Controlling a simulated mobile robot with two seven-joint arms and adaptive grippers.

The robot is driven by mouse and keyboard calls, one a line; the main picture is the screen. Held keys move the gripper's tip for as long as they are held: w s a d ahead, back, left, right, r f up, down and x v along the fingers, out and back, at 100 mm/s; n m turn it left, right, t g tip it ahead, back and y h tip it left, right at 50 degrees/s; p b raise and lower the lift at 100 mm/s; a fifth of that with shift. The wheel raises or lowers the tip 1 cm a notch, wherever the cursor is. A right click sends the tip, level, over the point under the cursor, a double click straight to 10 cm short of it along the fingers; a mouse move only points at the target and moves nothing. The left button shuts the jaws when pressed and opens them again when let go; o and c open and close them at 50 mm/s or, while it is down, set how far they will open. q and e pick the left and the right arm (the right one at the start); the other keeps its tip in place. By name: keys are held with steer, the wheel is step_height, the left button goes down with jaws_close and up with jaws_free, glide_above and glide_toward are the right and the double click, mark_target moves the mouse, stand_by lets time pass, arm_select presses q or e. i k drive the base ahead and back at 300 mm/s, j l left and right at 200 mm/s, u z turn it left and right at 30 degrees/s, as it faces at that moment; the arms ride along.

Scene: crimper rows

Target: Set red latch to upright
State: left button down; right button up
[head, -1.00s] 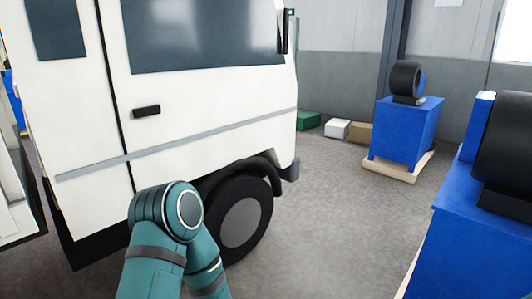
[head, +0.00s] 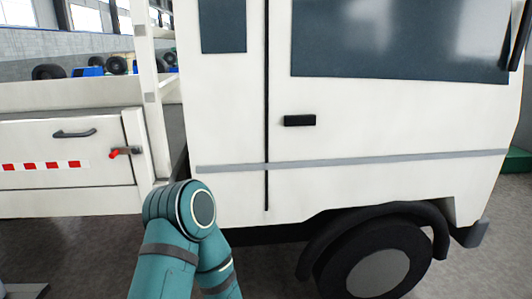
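The red latch (head: 114,154) sits near the right end of the white truck bed's side panel (head: 60,190), at the left of the head view. It looks small, with a red end at the left and a darker part reaching right, and lies roughly level rather than upright. My teal left arm shows in the lower middle, below and to the right of the latch, and apart from it in the picture. Neither gripper is in view.
The white truck cab (head: 370,150) fills the right, with a black door handle (head: 299,120) and a front wheel (head: 380,265). A dark handle (head: 74,133) is on the side panel. Tyres (head: 117,65) and blue stands show behind the bed. Grey floor (head: 85,255) is open at the lower left.

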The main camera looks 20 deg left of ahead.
mark_target(115, 151)
steer(key=i+j+u, duration=0.2)
steer(key=i+u, duration=0.9)
steer(key=k+j, duration=0.05)
steer(key=k, duration=0.05)
